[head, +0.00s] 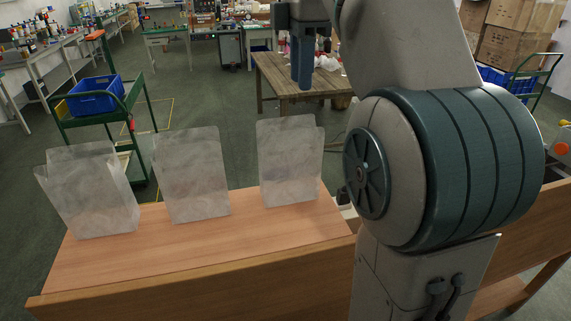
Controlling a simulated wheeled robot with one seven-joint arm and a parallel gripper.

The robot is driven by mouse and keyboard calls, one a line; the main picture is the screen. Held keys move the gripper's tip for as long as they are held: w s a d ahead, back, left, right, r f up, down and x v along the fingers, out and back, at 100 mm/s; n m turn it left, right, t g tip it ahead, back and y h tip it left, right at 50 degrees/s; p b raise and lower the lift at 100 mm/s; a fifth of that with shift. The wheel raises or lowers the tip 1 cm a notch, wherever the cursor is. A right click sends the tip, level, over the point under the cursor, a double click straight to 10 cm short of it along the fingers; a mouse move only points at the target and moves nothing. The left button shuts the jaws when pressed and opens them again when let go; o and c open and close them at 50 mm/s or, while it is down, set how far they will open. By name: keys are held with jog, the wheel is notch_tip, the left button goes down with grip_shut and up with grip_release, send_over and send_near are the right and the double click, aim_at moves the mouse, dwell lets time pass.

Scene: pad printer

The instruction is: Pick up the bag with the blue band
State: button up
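Three pale grey, mottled bags stand upright in a row on a wooden table (200,262): a left bag (92,196), a middle bag (190,178) and a right bag (290,165). No blue band shows on the sides of the bags facing me, so I cannot tell which one bears it. My gripper (302,84) hangs with its dark fingers pointing down, above and behind the right bag in the picture, apart from it. I see no bag in it. The fingers overlap from this angle, so their opening is unclear.
My arm covers the table's right part. A green cart (103,118) with a blue crate (95,96) stands behind the left bag. A wooden workbench (285,76) is farther back. Cardboard boxes (515,35) are stacked at the upper right. The table's front strip is clear.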

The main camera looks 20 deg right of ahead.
aim_at(294, 130)
jog(key=f, duration=0.9)
jog(key=a+f, duration=0.1)
jog(key=f, duration=0.3)
jog(key=shift+w+f+b, duration=0.25)
jog(key=shift+b, duration=0.15)
grip_shut()
